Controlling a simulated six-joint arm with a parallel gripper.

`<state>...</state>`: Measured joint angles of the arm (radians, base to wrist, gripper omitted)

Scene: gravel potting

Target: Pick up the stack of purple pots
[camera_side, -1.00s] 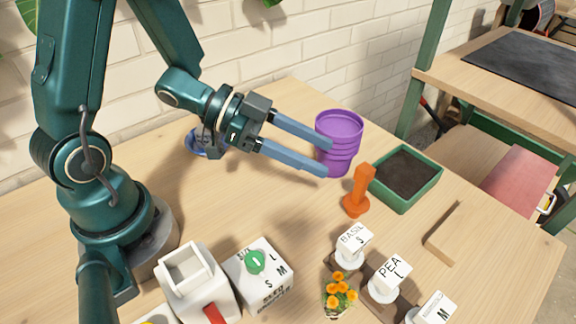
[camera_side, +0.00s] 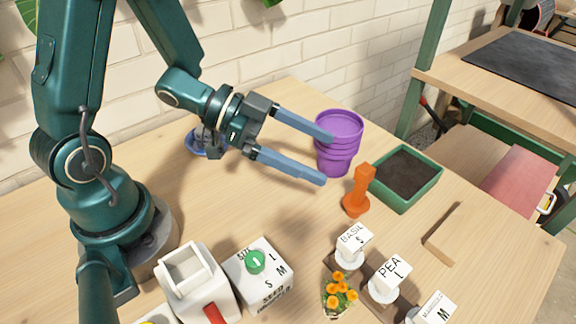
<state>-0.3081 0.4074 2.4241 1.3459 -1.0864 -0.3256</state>
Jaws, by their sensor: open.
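The stack of purple pots (camera_side: 338,150) stands upright on the wooden table, several rims showing one above another. My gripper (camera_side: 328,159) is open, its two long blue-grey fingers pointing right at the stack. The upper finger's tip overlaps the stack's left side in the picture. The lower finger's tip is in front of and left of the stack's lower part. I cannot tell whether either finger touches the pots. Nothing is held between the fingers.
A blue dish (camera_side: 195,150) is behind my gripper. Labelled holders, marigolds (camera_side: 339,296) and a white seed box (camera_side: 262,272) stand in front.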

